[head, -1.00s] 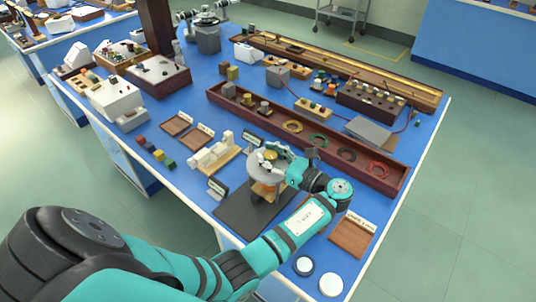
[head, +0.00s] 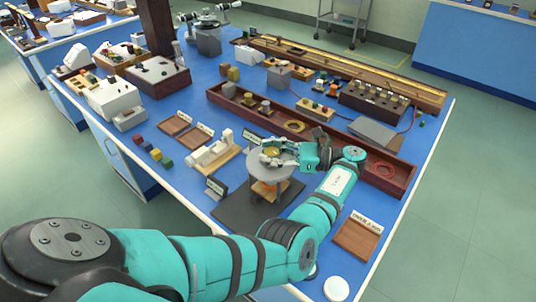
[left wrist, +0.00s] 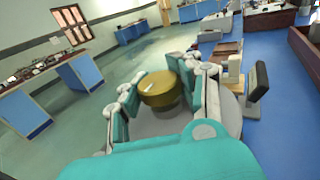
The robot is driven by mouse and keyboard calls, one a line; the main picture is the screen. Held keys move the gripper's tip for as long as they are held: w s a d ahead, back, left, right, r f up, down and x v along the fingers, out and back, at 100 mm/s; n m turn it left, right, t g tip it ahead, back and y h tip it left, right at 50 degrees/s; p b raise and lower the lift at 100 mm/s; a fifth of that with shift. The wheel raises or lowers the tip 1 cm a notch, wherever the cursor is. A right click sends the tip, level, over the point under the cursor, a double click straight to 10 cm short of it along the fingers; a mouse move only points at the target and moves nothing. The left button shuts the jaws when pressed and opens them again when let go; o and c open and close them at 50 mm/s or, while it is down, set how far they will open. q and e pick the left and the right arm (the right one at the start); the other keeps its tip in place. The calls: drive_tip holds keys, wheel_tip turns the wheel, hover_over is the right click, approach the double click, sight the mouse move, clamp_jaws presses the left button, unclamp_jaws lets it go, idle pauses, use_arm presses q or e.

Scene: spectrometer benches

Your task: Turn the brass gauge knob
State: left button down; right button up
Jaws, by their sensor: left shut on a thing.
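The brass gauge knob (left wrist: 160,89) is a round gold disc with a short pale mark on its top. It stands on a grey round dial (left wrist: 172,124) and also shows, small, in the head view (head: 272,152). In the head view the dial tops a stand with a wooden part (head: 264,188) on a dark mat (head: 236,214). My left gripper (left wrist: 158,93) is shut on the knob, with its teal pads on either side of it. In the head view the gripper (head: 277,153) reaches the knob from the right. My right gripper is not in view.
A long dark wooden tray (head: 402,172) with coloured rings lies behind the dial. A small sign (head: 215,187) and a white device on a wooden base (head: 214,153) stand to its left. A wooden plate (head: 355,238) and a white disc (head: 336,288) lie near the front edge.

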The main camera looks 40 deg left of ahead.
sight(271, 150)
use_arm(q)
drive_tip(key=shift+d+f, duration=0.1)
drive_tip(key=shift+d, duration=0.1)
drive_tip(key=c, duration=1.4)
unclamp_jaws()
drive_tip(key=shift+c, duration=0.2)
drive_tip(key=o, duration=0.6)
drive_tip(key=shift+w+d, duration=0.15)
drive_tip(key=shift+d, duration=0.05)
drive_tip(key=shift+a, duration=0.2)
wheel_tip(271, 150, up, 10)
drive_tip(key=shift+r, duration=0.1)
